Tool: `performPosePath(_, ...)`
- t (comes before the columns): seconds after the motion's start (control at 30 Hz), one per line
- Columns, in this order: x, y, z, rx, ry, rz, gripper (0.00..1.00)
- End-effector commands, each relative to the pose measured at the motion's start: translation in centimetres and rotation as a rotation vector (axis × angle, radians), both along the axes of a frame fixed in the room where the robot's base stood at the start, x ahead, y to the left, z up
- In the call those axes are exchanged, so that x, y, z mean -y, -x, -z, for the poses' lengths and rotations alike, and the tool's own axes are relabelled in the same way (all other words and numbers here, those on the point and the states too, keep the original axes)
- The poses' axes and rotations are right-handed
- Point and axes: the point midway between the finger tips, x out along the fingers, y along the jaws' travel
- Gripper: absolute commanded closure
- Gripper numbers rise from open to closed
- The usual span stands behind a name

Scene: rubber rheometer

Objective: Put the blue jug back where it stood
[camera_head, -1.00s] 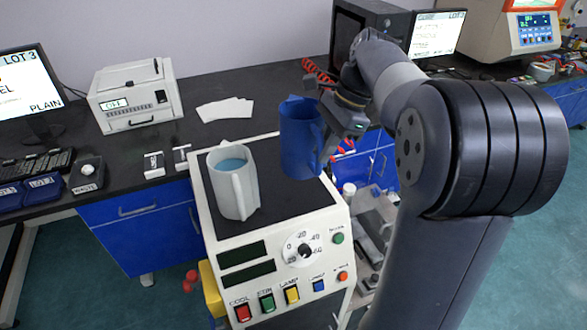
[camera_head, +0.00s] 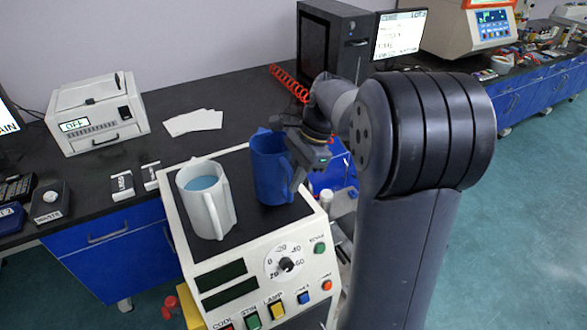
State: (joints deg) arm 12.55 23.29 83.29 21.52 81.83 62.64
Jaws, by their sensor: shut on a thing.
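The blue jug (camera_head: 268,172) is upright at the right rear of the dark top of the white instrument (camera_head: 240,245). My gripper (camera_head: 298,168) reaches in from the right and is shut on the jug's handle side; the fingertips are partly hidden. The jug's base appears at or just above the dark top; I cannot tell whether it touches. A white jug (camera_head: 207,202) with blue liquid stands to its left on the same top, apart from it.
A white box with an "OFF" display (camera_head: 97,115) and white papers (camera_head: 193,122) lie on the black bench behind. A dark computer tower (camera_head: 340,45) and a coiled red cord (camera_head: 288,80) are at the back. The instrument's front carries a dial and several coloured buttons.

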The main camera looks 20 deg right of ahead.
Motion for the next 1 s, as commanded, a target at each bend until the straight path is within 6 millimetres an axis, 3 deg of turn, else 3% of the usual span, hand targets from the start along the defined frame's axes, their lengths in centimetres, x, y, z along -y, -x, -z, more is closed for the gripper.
performPosePath(0.17, 0.0, -0.1, 1.7, 0.005, -0.001, 0.001, 1.00)
performPosePath(0.53, 0.0, -0.1, 2.1, 0.006, -0.001, 0.000, 1.00)
performPosePath(0.57, 0.0, 0.0, 2.3, -0.001, -0.001, 0.001, 0.84)
performPosePath(0.8, 0.0, 0.0, 2.3, -0.001, 0.000, 0.000, 0.64)
performPosePath(1.0, 0.0, 0.0, 2.3, 0.000, 0.000, 0.000, 0.64)
